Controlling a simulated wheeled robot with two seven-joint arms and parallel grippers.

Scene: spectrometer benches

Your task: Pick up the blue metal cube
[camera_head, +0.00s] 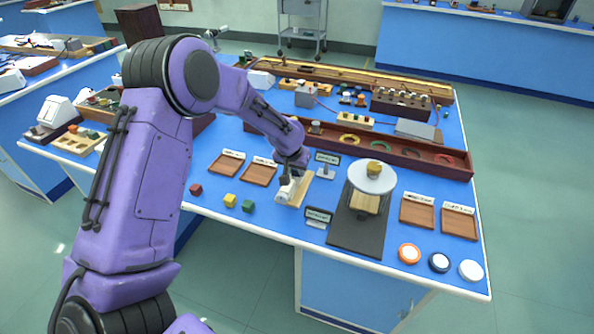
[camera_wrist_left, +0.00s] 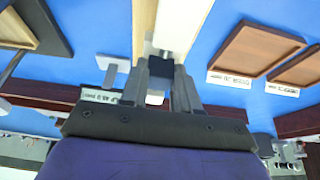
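A dark block (camera_wrist_left: 160,67), near black with a bluish tint, sits between the fingertips of my left gripper (camera_wrist_left: 161,78) in the left wrist view. It looks like the blue metal cube, but its colour is hard to tell in shadow. Both fingers lie flush along its sides with no gap visible. In the head view my left gripper (camera_head: 291,176) is over a wooden board (camera_head: 300,191) with a whitish part (camera_head: 287,190) on it, and I cannot make out the cube there. My right gripper is not in view.
Red (camera_head: 195,189), yellow (camera_head: 230,200) and green (camera_head: 248,206) cubes lie left along the front edge. A balance with a round white pan (camera_head: 372,180) stands just right. Shallow wooden trays (camera_head: 259,174) lie behind left. A long dark-red rail (camera_head: 395,155) crosses behind.

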